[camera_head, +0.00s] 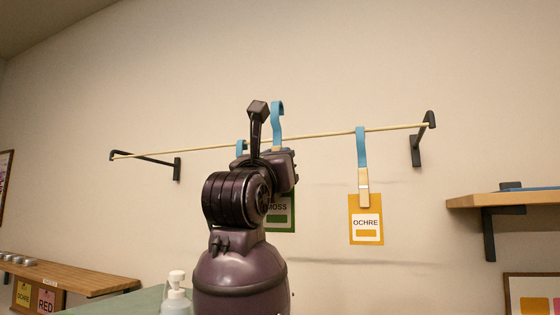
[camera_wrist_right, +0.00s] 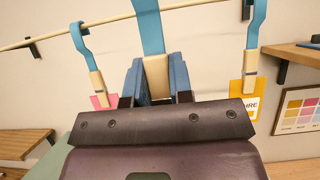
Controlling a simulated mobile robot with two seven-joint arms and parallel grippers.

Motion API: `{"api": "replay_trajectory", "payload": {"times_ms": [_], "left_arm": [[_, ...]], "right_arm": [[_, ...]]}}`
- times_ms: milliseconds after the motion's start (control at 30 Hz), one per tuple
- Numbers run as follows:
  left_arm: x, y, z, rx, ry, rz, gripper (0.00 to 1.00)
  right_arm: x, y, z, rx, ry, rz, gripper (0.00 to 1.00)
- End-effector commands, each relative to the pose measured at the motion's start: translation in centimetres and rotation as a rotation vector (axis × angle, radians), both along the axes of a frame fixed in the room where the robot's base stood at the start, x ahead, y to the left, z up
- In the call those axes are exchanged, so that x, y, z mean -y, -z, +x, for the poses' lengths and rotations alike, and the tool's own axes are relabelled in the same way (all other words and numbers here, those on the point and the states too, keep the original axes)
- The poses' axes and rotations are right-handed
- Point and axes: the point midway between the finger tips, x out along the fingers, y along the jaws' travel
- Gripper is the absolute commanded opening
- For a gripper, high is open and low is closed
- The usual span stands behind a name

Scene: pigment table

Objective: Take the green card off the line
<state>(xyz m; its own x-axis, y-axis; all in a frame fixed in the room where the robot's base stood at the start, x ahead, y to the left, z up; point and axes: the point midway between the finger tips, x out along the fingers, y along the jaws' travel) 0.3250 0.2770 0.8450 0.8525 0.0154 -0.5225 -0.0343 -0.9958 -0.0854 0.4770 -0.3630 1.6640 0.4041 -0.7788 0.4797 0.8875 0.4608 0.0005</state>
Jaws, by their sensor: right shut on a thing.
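The green card (camera_head: 281,213), lettered MOSS, hangs behind my right arm in the head view and is partly hidden. Its blue hook (camera_head: 277,112) rises above the line (camera_head: 320,135); whether the hook's bend still surrounds the line I cannot tell. My right gripper (camera_wrist_right: 156,80) is shut on the wooden peg (camera_wrist_right: 156,68) below a blue strap (camera_wrist_right: 149,28) in the right wrist view. The card under this peg is hidden there by my gripper. My left gripper is not in view.
The ochre card (camera_head: 366,230) hangs to the right on its own hook. A pink card (camera_wrist_right: 100,101) hangs to the left. Brackets (camera_head: 416,150) hold the line's ends. A wooden shelf (camera_head: 510,198) is at right, a bench (camera_head: 75,278) at left, and a pump bottle (camera_head: 176,298) below.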

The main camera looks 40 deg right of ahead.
Motion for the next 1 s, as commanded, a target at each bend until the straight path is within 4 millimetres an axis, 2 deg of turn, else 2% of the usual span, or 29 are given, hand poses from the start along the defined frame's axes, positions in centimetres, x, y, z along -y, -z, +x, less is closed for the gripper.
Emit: {"api": "replay_trajectory", "payload": {"times_ms": [500,1000], "left_arm": [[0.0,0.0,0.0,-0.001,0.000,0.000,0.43],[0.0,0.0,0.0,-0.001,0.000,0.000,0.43]], "right_arm": [[-1.7,0.0,-0.9,0.001,0.000,0.000,0.02],[-2.0,0.0,-1.1,0.000,0.001,0.000,0.02]]}}
